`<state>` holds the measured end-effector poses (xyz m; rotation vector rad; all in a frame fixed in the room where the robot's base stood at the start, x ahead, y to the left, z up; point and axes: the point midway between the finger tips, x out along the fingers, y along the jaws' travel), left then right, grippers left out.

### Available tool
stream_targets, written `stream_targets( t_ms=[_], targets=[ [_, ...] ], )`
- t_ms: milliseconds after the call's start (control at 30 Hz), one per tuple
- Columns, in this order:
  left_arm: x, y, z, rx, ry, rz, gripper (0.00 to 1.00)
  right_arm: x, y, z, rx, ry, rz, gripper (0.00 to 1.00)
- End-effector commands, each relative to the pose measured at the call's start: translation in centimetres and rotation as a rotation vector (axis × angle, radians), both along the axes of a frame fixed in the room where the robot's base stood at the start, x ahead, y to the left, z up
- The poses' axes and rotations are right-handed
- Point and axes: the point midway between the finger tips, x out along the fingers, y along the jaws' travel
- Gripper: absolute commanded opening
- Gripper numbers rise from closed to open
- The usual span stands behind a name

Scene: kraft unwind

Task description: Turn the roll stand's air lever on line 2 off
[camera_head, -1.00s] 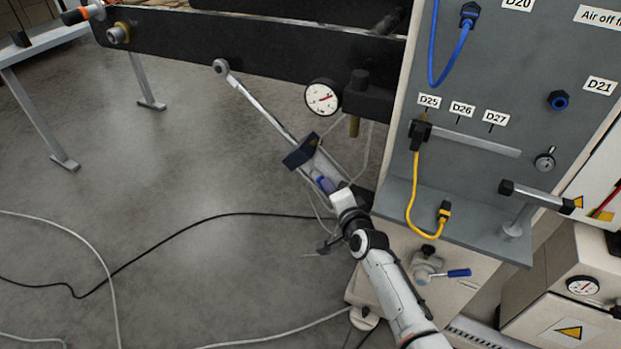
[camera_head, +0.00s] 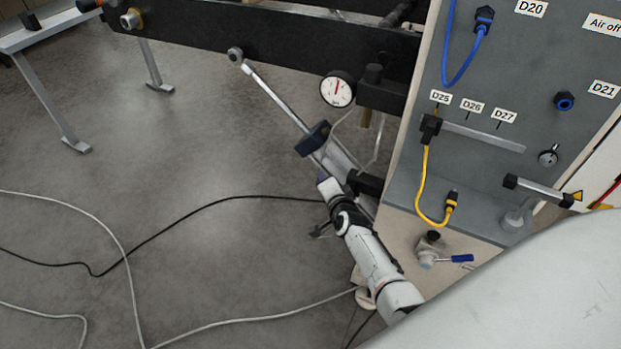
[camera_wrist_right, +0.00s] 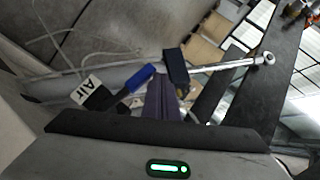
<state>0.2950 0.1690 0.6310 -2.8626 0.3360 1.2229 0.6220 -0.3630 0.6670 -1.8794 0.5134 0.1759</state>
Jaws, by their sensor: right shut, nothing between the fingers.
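A blue-handled lever (camera_wrist_right: 137,79) with a white tag reading "Air" (camera_wrist_right: 88,92) shows in the right wrist view, just left of my right gripper (camera_wrist_right: 163,95). The gripper's dark fingers are shut and empty beside the handle; whether they touch it I cannot tell. In the head view my right gripper (camera_head: 322,174) is by the lower end of a slanted silver rod (camera_head: 275,95) with a dark block (camera_head: 312,139), and this lever is hidden there. A dial gauge (camera_head: 337,89) with a red needle pointing nearly up hangs above right. My left gripper is not in view.
A grey panel (camera_head: 480,165) with blue and yellow cables stands right of my arm. A second valve with a blue handle (camera_head: 461,258) sits below it. A dark beam (camera_head: 270,40) crosses the top. Cables lie on open floor at left.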

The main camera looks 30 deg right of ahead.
Motion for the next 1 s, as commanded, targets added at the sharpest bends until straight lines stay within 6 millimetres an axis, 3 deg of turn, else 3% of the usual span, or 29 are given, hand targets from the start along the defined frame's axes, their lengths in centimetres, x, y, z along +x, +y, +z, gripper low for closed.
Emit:
stream_targets(
  t_ms=[800, 1000],
  targets=[
    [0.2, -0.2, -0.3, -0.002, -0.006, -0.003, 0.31, 0.3, 0.3, -0.7, 0.002, 0.001, 0.001, 0.0],
    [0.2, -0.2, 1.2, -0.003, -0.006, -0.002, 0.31, 0.4, 0.3, 0.8, 0.0, 0.0, 0.001, 0.0]
  ],
)
